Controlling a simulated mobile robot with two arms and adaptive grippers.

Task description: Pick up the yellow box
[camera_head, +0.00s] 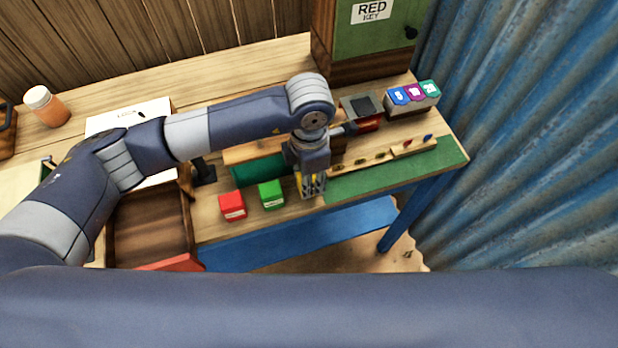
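A yellow box (298,183) shows as a thin strip near the front edge of the table, to the right of a green box and a red box. My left gripper (312,187) points down right at the yellow box and covers most of it. I cannot tell whether its fingers are open around the box or shut on it. The box seems to be at table height; its contact with the table is hidden. My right gripper is not in view.
A green box (271,194) and a red box (232,206) stand close by on the left. A green mat (400,172) lies to the right. A cabinet labelled "RED KEY" (380,35) stands behind. An orange jar (47,108) is at the far left.

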